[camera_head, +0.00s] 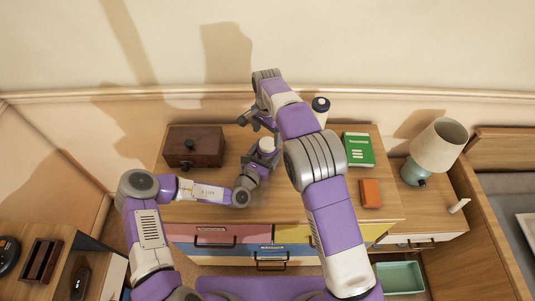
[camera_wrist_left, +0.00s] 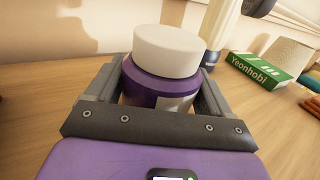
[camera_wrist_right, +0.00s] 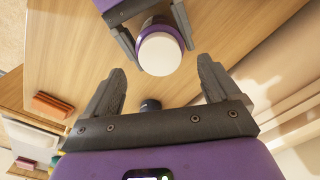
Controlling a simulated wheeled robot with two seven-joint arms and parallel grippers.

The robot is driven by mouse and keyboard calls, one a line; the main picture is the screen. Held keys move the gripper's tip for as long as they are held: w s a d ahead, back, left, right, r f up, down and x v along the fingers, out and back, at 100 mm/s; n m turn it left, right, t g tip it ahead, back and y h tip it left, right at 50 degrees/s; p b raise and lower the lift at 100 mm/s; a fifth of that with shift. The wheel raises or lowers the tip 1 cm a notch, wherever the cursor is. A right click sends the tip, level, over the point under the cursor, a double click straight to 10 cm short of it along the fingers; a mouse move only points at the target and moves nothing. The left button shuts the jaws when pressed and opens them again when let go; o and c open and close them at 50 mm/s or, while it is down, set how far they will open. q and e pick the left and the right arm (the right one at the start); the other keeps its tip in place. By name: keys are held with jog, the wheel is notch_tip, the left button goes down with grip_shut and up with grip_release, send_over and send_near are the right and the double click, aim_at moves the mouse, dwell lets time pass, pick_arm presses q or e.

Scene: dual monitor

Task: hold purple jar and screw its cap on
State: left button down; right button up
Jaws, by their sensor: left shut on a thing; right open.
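The purple jar (camera_wrist_left: 150,88) stands upright between the fingers of my left gripper (camera_wrist_left: 160,95), which is shut on its sides. A white cap (camera_wrist_left: 170,48) sits on top of the jar; I cannot tell how tightly. In the head view the white cap (camera_head: 267,143) shows above my left gripper (camera_head: 262,156), over the table, and the jar body is mostly hidden. My right gripper (camera_head: 260,121) is open and empty, just behind the jar. In the right wrist view the cap (camera_wrist_right: 161,53) lies beyond the open fingertips of my right gripper (camera_wrist_right: 164,72), apart from them.
A dark wooden box (camera_head: 193,147) stands on the table's left. A green book (camera_head: 358,149) and an orange block (camera_head: 370,193) lie at the right. A lamp (camera_head: 437,146) stands further right.

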aim_at(263, 158)
notch_tip(263, 158, up, 7)
jog(key=shift+r, duration=0.2)
pick_arm(q)
grip_release()
jog(key=shift+p+v, duration=0.6)
jog(key=shift+v, duration=3.2)
pick_arm(e)
jog(key=shift+r, duration=0.6)
pick_arm(q)
jog(key=shift+r, duration=0.1)
pick_arm(e)
jog(key=shift+r, duration=0.1)
